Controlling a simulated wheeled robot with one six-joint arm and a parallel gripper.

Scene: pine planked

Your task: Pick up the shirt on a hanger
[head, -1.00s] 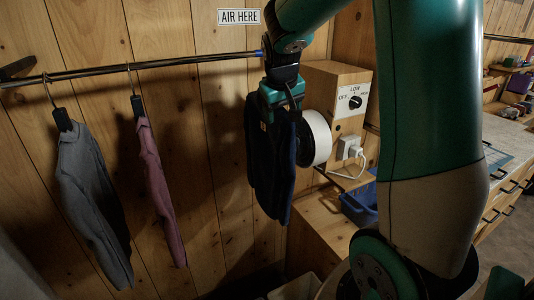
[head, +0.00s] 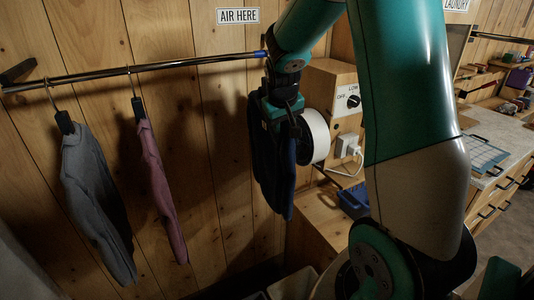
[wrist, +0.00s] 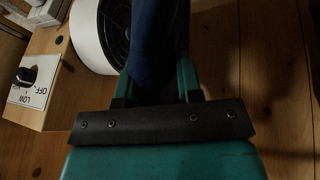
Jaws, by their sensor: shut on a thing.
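A dark navy shirt (head: 272,168) hangs below my gripper (head: 278,112) in the head view, near the right end of the rail. My gripper is shut on it at the top; the shirt (wrist: 158,45) also shows between the fingers in the wrist view. Its hanger is hidden behind my gripper, so I cannot tell whether the hook is on the rail. A grey shirt (head: 92,195) and a mauve shirt (head: 160,190) hang from hangers on the rail (head: 150,67) to the left, apart from my gripper.
An "AIR HERE" sign (head: 237,16) is on the plank wall. A worktop (head: 490,150) is at the right.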

